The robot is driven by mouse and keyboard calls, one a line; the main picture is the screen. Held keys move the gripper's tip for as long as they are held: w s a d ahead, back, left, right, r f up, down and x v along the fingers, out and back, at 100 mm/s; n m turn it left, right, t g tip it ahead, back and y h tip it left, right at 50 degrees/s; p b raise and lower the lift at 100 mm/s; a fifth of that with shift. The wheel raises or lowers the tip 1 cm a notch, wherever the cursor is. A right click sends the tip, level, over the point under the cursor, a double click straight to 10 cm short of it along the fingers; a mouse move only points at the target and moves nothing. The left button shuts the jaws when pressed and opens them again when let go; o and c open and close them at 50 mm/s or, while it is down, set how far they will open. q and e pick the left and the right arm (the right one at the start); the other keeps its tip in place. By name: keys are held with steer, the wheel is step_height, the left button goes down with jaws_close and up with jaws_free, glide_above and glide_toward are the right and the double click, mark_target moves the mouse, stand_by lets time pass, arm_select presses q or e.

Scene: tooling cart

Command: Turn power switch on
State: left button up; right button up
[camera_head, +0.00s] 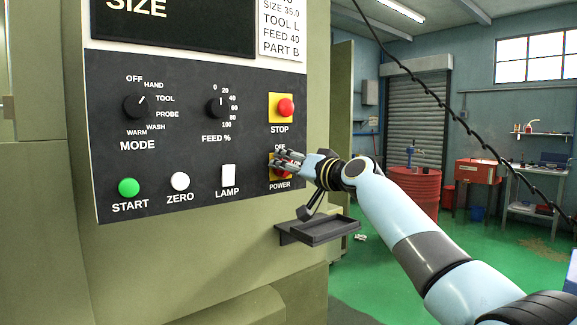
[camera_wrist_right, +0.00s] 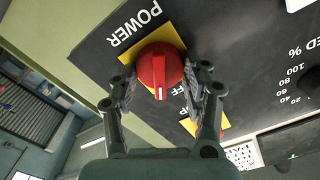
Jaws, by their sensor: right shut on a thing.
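The power switch is a round red knob with a white mark on a yellow plate, low on the right of the dark control panel; its plate shows in the head view (camera_head: 272,173). In the right wrist view the knob (camera_wrist_right: 158,66) shows clearly, its white mark on the side away from the POWER label. My right gripper (camera_head: 285,162) is at the switch and covers most of it in the head view. In the wrist view its two fingers (camera_wrist_right: 159,92) are on either side of the knob, shut on it. My left gripper is not in view.
The red STOP button (camera_head: 285,107) is just above the switch. The LAMP switch (camera_head: 228,176) and mode and feed dials are to the left. A small dark tray (camera_head: 320,230) juts out below my right wrist. A black cable hangs across the right side.

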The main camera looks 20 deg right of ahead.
steer(key=m+p, duration=0.1)
steer(key=m, duration=0.4)
steer(key=shift+d+m, duration=0.1)
steer(key=shift+m, duration=0.2)
steer(key=m+p, duration=0.1)
steer(key=m, duration=0.2)
steer(key=m+p, duration=0.1)
steer(key=m, duration=0.1)
steer(key=shift+f+m, duration=0.2)
steer(key=shift+m, duration=0.2)
steer(key=shift+p, duration=0.3)
steer(key=o, duration=1.1)
steer(key=shift+d, duration=0.1)
steer(key=shift+o, duration=0.2)
steer(key=v, duration=1.2)
